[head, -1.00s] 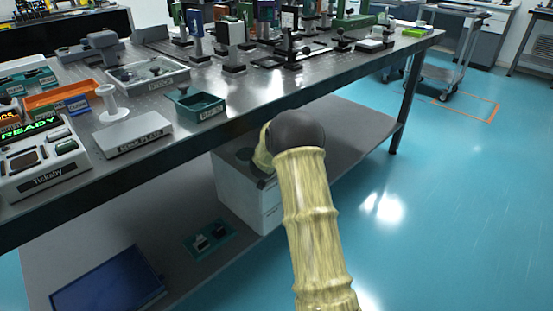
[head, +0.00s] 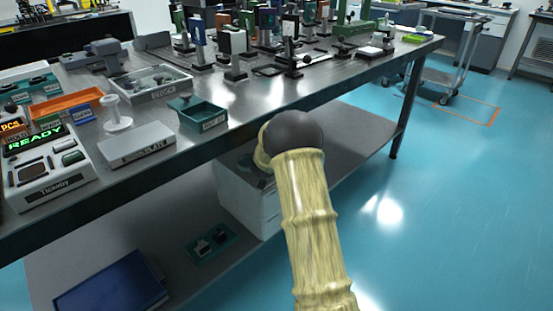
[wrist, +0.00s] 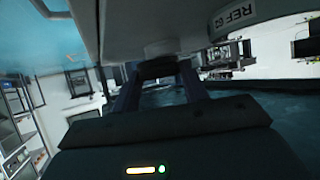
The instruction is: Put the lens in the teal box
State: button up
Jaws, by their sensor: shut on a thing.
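The teal box (head: 199,116) is a small open tray with a label on its front, near the front edge of the upper table. My gripper (wrist: 160,66) shows in the wrist view with its two dark fingers close together. It is shut on what looks like the lens, a pale piece (wrist: 166,48) at the fingertips; its shape is mostly hidden. In the head view my forearm covers the gripper, so its distance from the teal box cannot be told.
A white plate block (head: 136,145), a white spool-like stand (head: 117,120), an orange tray (head: 66,105) and a READY panel (head: 47,170) flank the box on the left. Optical mounts (head: 235,50) crowd the back. A white cabinet (head: 245,195) stands on the lower shelf.

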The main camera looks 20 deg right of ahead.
jog(key=s+a+p, duration=0.4)
jog(key=s+a, duration=0.6)
jog(key=s, duration=0.4)
jog(key=shift+s+a+r, duration=0.25)
jog(key=shift+a+r, duration=0.05)
jog(key=shift+r, duration=0.1)
jog(key=shift+w+f, duration=0.1)
